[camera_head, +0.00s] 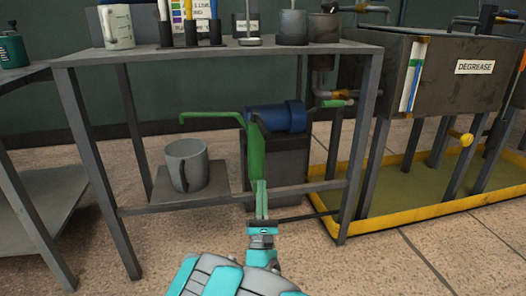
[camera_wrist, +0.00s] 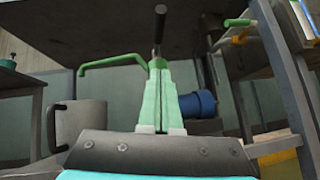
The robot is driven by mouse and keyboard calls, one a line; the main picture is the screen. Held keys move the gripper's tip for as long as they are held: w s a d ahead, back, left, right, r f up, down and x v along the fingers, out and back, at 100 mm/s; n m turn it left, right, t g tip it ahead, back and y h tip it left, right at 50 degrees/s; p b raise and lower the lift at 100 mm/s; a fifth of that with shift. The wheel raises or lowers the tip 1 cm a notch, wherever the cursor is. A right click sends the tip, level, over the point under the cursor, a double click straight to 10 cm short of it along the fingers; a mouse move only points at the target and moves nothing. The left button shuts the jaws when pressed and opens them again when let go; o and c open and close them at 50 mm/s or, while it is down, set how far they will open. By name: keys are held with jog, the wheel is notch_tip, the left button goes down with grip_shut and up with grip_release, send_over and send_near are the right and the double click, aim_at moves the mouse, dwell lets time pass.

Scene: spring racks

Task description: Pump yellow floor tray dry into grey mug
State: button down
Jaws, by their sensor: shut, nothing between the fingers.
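The yellow floor tray (camera_head: 400,219) lies under the DEGREASE tank at the right, with a murky green layer in its bottom. The grey mug (camera_head: 187,163) stands upright on a low plate under the table; it also shows at the left of the wrist view (camera_wrist: 82,124). A pump with a blue cylinder (camera_head: 277,118), a green spout (camera_head: 210,116) and a green upright part (camera_head: 256,150) stands right of the mug. The spout's end is above the mug. My gripper (camera_head: 262,184) is shut and empty, its tips in front of the green upright part; I cannot tell whether they touch.
The table (camera_head: 215,54) stands over the mug and pump, with legs and a low front bar (camera_head: 230,199) close to my gripper. Pen cups and containers stand on top. The DEGREASE tank (camera_head: 450,78) is at the right. Open floor lies in front.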

aim_at(262, 131)
jog(key=s+r+x, duration=0.1)
jog(key=x, duration=1.1)
jog(key=shift+r+y+b, duration=0.3)
jog(key=shift+r+b, duration=0.15)
jog(key=shift+r, duration=0.15)
jog(key=shift+s+d+r, duration=0.1)
jog(key=shift+s+d, duration=0.05)
notch_tip(262, 131, up, 3)
jog(key=p, duration=0.2)
jog(key=g+p, duration=0.1)
jog(key=p, duration=0.1)
jog(key=shift+s+n+g+p, duration=0.2)
jog(key=shift+n+g+p, duration=0.1)
jog(key=shift+n, duration=0.1)
notch_tip(262, 131, up, 2)
jog(key=p, duration=0.3)
jog(key=shift+s+d+r, duration=0.1)
jog(key=shift+r, duration=0.1)
